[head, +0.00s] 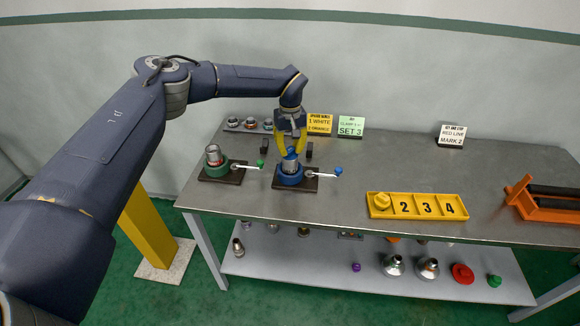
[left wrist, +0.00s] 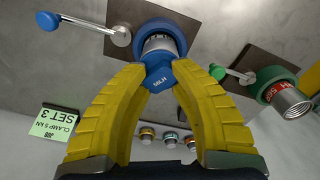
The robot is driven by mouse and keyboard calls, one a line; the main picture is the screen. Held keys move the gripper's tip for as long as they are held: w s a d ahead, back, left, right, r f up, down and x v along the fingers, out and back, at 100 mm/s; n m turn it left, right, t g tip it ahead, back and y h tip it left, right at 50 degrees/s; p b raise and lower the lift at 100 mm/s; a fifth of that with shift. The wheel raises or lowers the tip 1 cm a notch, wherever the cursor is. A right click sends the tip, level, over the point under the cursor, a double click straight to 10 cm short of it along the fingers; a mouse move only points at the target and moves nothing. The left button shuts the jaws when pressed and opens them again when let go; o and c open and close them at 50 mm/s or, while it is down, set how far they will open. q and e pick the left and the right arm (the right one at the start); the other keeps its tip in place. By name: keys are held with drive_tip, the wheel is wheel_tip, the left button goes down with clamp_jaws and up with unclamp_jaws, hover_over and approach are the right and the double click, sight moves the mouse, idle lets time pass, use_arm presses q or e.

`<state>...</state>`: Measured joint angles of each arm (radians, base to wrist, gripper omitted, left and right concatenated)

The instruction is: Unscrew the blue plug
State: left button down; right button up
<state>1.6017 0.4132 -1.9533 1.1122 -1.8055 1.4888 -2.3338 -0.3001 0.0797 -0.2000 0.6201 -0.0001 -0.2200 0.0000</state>
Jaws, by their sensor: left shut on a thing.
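The blue plug (left wrist: 158,77) has a hex head with small white lettering and sits at the end of a metal pipe held in the blue vise (head: 290,176). The plug also shows in the head view (head: 290,154), on top of the upright pipe. My left gripper (left wrist: 158,84) is shut on the plug, with its yellow fingers on either side of the head. In the head view the left gripper (head: 292,148) comes down on the plug from above. My right gripper is in neither view.
A green vise (head: 217,169) holding a pipe stands left of the blue vise. A yellow numbered tray (head: 417,206) lies to the right with a yellow plug in its first slot. An orange rack (head: 545,198) stands at the far right. Signs (head: 350,126) stand behind.

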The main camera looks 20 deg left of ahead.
use_arm(q)
drive_tip(key=shift+m, duration=1.2)
drive_tip(key=c, duration=1.2)
unclamp_jaws()
drive_tip(key=shift+c, duration=0.2)
drive_tip(key=shift+r, duration=0.15)
drive_tip(key=shift+r, duration=0.95)
